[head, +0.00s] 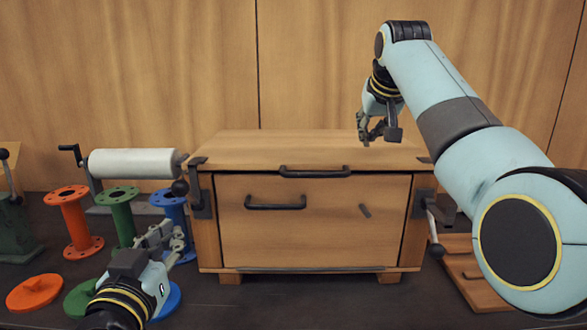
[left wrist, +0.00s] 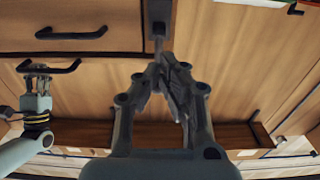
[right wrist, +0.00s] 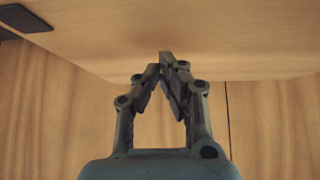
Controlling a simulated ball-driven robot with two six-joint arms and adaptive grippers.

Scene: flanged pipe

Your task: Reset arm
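My left gripper (head: 172,236) is low at the left front, beside the wooden box (head: 310,240) and in front of the blue spool. In the left wrist view its fingertips (left wrist: 160,62) come together with nothing between them. My right gripper (head: 378,132) hangs above the right part of the box top. In the right wrist view its fingertips (right wrist: 163,62) also meet, empty, near a wooden surface. The box is closed, with a black handle at the top edge (head: 315,172) and another on its front panel (head: 275,203).
An orange spool (head: 75,222), a green spool (head: 122,218) and a blue spool (head: 172,207) stand at the left, with an orange disc (head: 35,291) in front. A white roller (head: 133,163) stands behind them. A wooden board (head: 470,275) lies at the right.

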